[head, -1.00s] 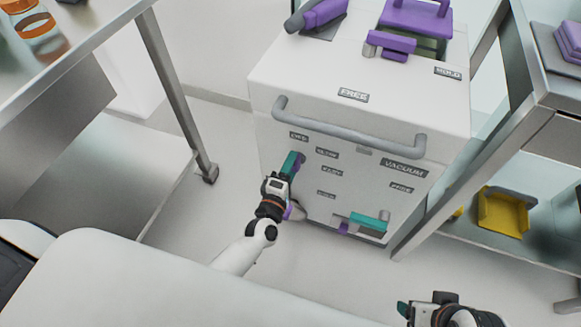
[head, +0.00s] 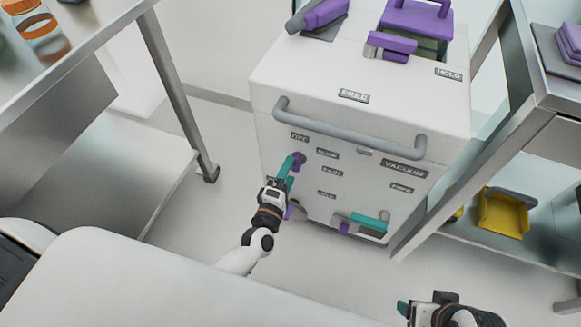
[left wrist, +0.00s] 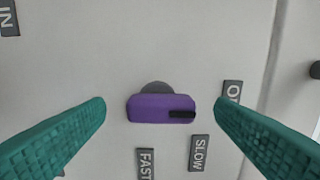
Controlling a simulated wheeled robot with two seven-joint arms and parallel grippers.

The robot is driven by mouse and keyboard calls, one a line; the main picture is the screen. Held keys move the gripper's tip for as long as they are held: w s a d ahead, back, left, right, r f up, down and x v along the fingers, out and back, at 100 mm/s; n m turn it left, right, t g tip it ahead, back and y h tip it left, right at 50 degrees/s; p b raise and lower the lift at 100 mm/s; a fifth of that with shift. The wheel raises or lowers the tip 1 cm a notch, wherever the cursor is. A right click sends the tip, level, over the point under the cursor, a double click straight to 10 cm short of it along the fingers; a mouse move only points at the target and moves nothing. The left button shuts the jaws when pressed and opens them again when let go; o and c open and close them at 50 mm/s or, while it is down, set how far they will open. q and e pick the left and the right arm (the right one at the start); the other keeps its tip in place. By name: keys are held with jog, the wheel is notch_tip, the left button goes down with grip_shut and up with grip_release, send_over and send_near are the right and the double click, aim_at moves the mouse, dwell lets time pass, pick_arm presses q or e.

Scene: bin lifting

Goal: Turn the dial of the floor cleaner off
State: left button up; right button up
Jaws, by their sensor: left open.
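The floor cleaner (head: 278,77) is a white box with a grey front handle and labels OFF, SLOW and FAST. Its purple dial (head: 299,158) is on the upper left of the front, below OFF. My left gripper (head: 288,172) is just in front of and below the dial, with teal fingers. In the left wrist view the dial (left wrist: 150,108) sits between the open fingers (left wrist: 160,103), apart from both. Its black mark is at its right end, towards the partly hidden OFF label and above SLOW. My right gripper (head: 404,309) is partly cut off at the bottom edge.
A metal table (head: 160,75) stands at left and a shelf unit (head: 485,120) at right. A yellow bin (head: 502,212) sits on the lower shelf.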

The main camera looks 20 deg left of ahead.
pick_arm(q)
jog(key=s+p, duration=0.1)
jog(key=s, duration=0.8)
jog(key=shift+s+a, duration=0.2)
jog(key=shift+s, duration=0.1)
